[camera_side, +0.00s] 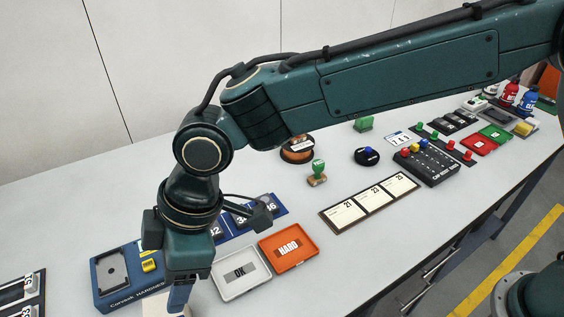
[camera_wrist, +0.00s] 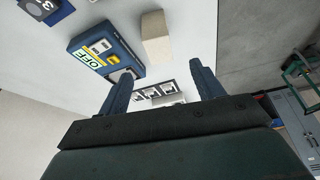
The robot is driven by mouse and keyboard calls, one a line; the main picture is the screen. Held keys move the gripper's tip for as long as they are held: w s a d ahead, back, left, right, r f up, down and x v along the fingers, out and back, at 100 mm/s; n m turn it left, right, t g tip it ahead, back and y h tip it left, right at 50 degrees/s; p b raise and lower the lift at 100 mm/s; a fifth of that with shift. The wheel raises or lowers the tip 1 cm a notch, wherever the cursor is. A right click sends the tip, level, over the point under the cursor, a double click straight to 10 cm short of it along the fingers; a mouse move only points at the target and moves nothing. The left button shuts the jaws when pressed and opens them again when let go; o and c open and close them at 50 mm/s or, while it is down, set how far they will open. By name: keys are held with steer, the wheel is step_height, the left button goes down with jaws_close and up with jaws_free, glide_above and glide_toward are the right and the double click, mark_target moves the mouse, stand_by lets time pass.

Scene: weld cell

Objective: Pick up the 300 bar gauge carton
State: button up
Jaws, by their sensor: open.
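No label reading 300 bar is legible in either view. A plain beige block, possibly a carton, (camera_wrist: 155,38) stands on the table beside the blue hardness tester in the wrist view. It lies beyond my open fingertips, apart from them. In the side view a pale piece (camera_side: 155,305) shows low down beside my gripper (camera_side: 179,300), mostly cut off by the frame and the finger. In the wrist view my gripper (camera_wrist: 162,70) has its two blue fingers wide apart with nothing between them.
The blue hardness tester (camera_side: 112,290) stands close to my gripper. An OK tray (camera_side: 250,284) and an orange HARD tray (camera_side: 280,262) lie to its right. A black-framed card panel (camera_side: 36,297) is at left. The front table edge is near.

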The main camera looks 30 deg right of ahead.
mark_target(163, 307)
steer(key=shift+x, duration=3.55)
steer(key=shift+f, duration=0.15)
steer(key=shift+x, duration=2.5)
steer(key=shift+w, duration=0.1)
steer(key=c, duration=1.2)
steer(key=shift+o, duration=0.2)
step_height(163, 307, up, 20)
